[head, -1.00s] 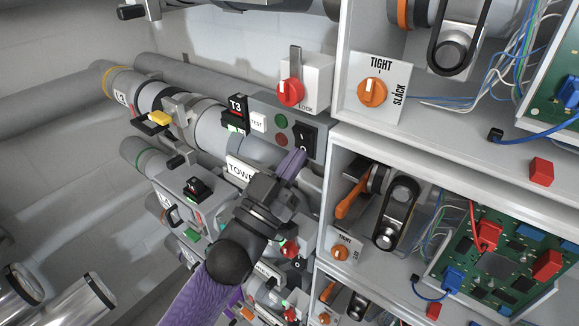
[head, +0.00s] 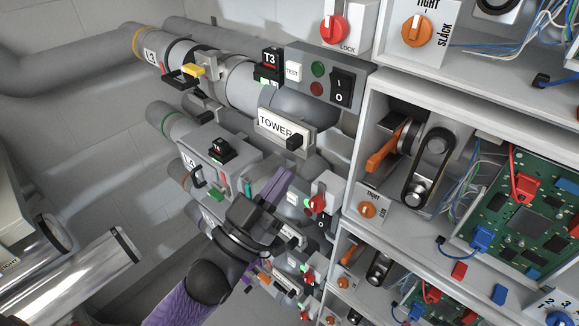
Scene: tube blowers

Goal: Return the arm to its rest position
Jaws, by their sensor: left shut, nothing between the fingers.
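My left gripper (head: 283,181) comes in from the lower left on its purple arm. Its purple fingers are shut and hold nothing. It hangs in front of the middle row of equipment, below the "TOWER" plate (head: 283,128). The fingers look apart from the plate, though they cover part of the machinery behind them. The upper panel with the black I/O rocker switch (head: 341,87) stands above and to the right of the gripper. My right gripper is not in view.
A grey shelf rack with belt drives (head: 428,170) and a green circuit board (head: 521,223) stands on the right. A red-knobbed lock box (head: 335,30) sits at the top. Metal pipes (head: 75,270) lie at the lower left. Open space lies left of the arm.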

